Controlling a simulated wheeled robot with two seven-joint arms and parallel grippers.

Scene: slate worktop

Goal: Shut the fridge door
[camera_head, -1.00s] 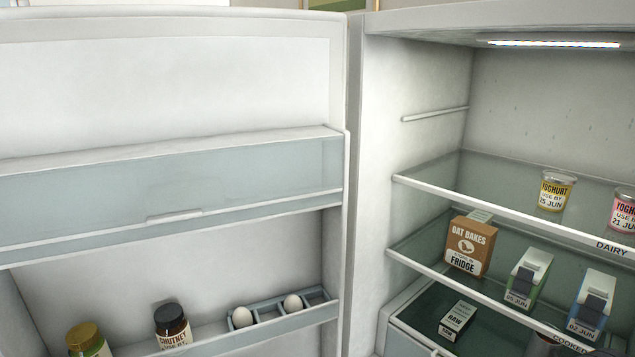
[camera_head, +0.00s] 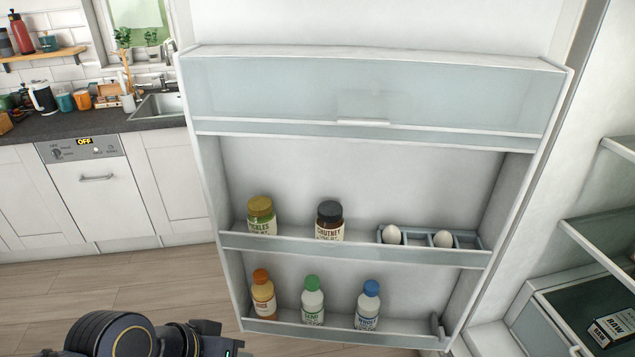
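The fridge door (camera_head: 365,190) stands open, its inner side facing me. Its upper bin (camera_head: 370,90) is closed in by a bluish panel. The middle shelf of the door holds a pickles jar (camera_head: 261,217), a chutney jar (camera_head: 329,222) and two eggs (camera_head: 392,235) in a rack. The lower shelf holds three bottles (camera_head: 313,300). The fridge interior (camera_head: 590,215) shows at the right edge. A dark part of my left arm shows at the bottom left, below and left of the door. Its fingertips are not clearly seen. My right gripper is not in view.
A counter (camera_head: 90,124) with a sink (camera_head: 158,106), cups and a kettle runs along the back left. White cabinets and a dishwasher (camera_head: 95,185) stand below it. Bare wooden floor (camera_head: 130,285) lies between them and the door.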

